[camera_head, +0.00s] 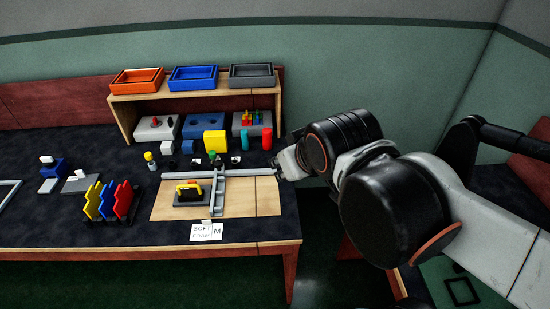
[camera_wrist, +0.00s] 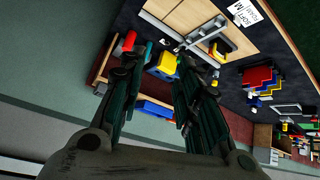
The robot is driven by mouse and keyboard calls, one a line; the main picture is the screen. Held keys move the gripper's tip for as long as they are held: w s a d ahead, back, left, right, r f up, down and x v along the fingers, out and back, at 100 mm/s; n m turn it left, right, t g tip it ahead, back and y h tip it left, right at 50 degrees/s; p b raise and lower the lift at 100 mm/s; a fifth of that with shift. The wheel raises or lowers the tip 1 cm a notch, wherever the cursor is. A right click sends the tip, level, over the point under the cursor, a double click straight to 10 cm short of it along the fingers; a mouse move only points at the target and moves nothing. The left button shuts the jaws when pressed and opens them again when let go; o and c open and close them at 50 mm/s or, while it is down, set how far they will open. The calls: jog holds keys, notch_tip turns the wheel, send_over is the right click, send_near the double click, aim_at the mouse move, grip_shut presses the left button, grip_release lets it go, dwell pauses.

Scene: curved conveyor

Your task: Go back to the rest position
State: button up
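My gripper (camera_head: 283,163) is at the right end of the work table in the head view, in front of the shelf's right side. My own wrist links hide part of it. In the wrist view my gripper (camera_wrist: 155,55) has its two dark fingers spread apart, with nothing held between them. The table items show beyond the fingertips, including a yellow block (camera_wrist: 166,64) and a red cylinder (camera_wrist: 129,41). These appear farther away than the fingers.
The dark table (camera_head: 155,237) carries a wooden shelf (camera_head: 130,97) with orange (camera_head: 137,88), blue (camera_head: 193,86) and grey (camera_head: 251,84) trays on top. A grey rail frame (camera_head: 240,172), a coloured rack (camera_head: 110,219) and a "SOFT FOAM" card (camera_head: 206,232) lie in front. Open floor shows right of the table.

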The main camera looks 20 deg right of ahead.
jog(key=shift+s+a+f+m+g+y, duration=0.15)
jog(key=shift+s+a+f+g, duration=0.1)
jog(key=shift+s, duration=0.25)
jog(key=shift+s+a+f+m+g+y, duration=0.1)
jog(key=shift+s+a+f+m+g, duration=0.15)
jog(key=shift+s, duration=0.25)
jog(key=shift+s+a+f+m+g+y, duration=0.1)
jog(key=shift+s+a+f+y, duration=0.15)
jog(key=shift+s, duration=0.25)
